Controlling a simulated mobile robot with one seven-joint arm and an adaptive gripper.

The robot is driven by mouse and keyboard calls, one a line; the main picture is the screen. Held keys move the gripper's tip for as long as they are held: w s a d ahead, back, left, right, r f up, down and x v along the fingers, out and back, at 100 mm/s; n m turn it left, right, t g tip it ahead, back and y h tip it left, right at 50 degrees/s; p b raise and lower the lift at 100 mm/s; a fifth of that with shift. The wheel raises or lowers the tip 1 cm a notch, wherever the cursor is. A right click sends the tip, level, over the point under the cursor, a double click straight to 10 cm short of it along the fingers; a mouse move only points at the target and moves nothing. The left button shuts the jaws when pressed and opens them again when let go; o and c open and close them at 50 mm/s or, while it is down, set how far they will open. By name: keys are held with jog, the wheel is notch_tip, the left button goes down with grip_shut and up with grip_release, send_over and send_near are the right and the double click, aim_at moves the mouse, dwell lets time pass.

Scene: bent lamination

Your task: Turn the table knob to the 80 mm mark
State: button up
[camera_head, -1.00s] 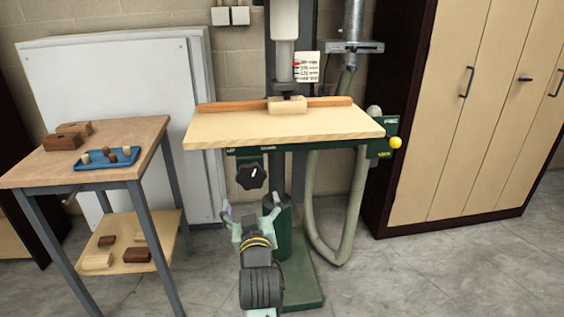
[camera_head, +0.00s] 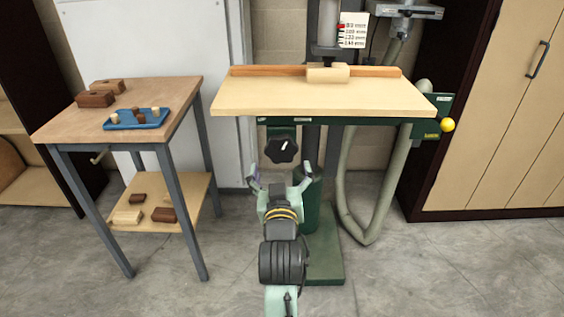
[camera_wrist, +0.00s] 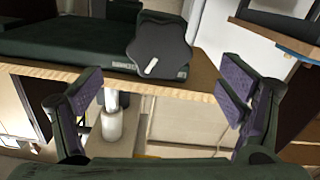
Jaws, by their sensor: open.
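The table knob (camera_head: 282,149) is a black lobed knob with a white pointer line, below the front edge of the machine table (camera_head: 320,99). In the head view its pointer leans up and slightly right. My gripper (camera_head: 281,177) is open and empty, just below and in front of the knob. In the wrist view the knob (camera_wrist: 160,46) lies beyond the gap between my open fingers (camera_wrist: 160,92), apart from them. A white card (camera_head: 352,30) with a red marker and several lines of millimetre marks hangs above the table; the marker is near its top line.
A wooden block (camera_head: 327,73) sits at the fence (camera_head: 270,71) on the machine table. A side table (camera_head: 80,126) with a blue tray (camera_head: 137,119) and brown blocks stands left. A yellow ball (camera_head: 447,125) sticks out at the right. A grey hose (camera_head: 352,205) hangs behind.

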aim_at(281, 152)
jog(key=shift+w+f+b, duration=0.25)
jog(key=shift+b, duration=1)
jog(key=w+p, duration=0.1)
jog(key=w, duration=0.4)
jog(key=w+p, duration=0.1)
jog(key=w, duration=0.2)
jog(key=shift+r+p, duration=0.3)
jog(key=shift+p, duration=0.05)
jog(key=c, duration=1.2)
jog(key=shift+o, duration=0.2)
jog(key=n, duration=0.4)
jog(key=shift+f+n+p, duration=0.1)
jog(key=shift+n+p, duration=0.2)
jog(key=shift+n, duration=0.1)
jog(key=o, duration=0.9)
jog(key=shift+f, duration=0.1)
jog(key=shift+o, duration=1.3)
